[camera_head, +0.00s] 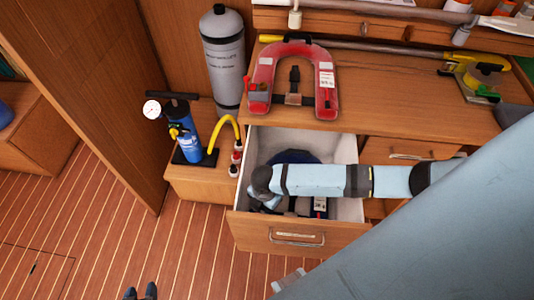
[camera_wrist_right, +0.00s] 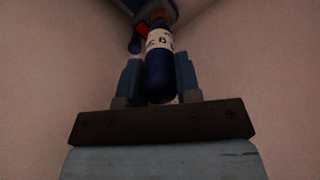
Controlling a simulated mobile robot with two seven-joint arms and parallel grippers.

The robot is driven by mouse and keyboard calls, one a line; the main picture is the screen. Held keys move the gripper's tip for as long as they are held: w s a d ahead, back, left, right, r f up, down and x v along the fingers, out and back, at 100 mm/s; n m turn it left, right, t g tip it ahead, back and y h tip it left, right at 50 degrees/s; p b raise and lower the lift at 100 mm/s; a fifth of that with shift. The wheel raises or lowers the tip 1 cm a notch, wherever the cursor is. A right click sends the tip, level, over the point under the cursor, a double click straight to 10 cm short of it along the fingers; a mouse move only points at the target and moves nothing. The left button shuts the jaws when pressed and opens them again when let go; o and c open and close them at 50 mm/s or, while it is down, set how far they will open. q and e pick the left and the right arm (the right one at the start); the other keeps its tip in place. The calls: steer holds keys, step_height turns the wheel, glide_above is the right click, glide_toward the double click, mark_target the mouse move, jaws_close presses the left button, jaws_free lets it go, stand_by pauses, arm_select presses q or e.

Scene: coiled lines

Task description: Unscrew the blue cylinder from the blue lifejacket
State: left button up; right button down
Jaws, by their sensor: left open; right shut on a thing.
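The blue lifejacket (camera_head: 295,156) lies in the open drawer, mostly hidden behind my right arm. In the right wrist view, the blue cylinder (camera_wrist_right: 158,76) has a white label band at its upper end. My right gripper (camera_wrist_right: 158,82) is shut on the cylinder, with one finger on each side of it. The cylinder's upper end meets dark blue and red parts at the top edge; the joint there is too dark to make out. My left gripper (camera_head: 140,293) shows only as two dark, separated fingertips at the bottom edge of the head view, open and away from the drawer.
The open drawer (camera_head: 275,238) has pale walls close around my right arm. A red lifejacket (camera_head: 266,70) lies on the counter above. A grey tank (camera_head: 224,60) and a blue pump with a gauge (camera_head: 190,140) stand to the left. The plank floor (camera_head: 110,230) at lower left is clear.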

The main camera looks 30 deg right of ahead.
step_height(320, 180, up, 5)
steer(key=p, duration=0.5)
stand_by(0.4)
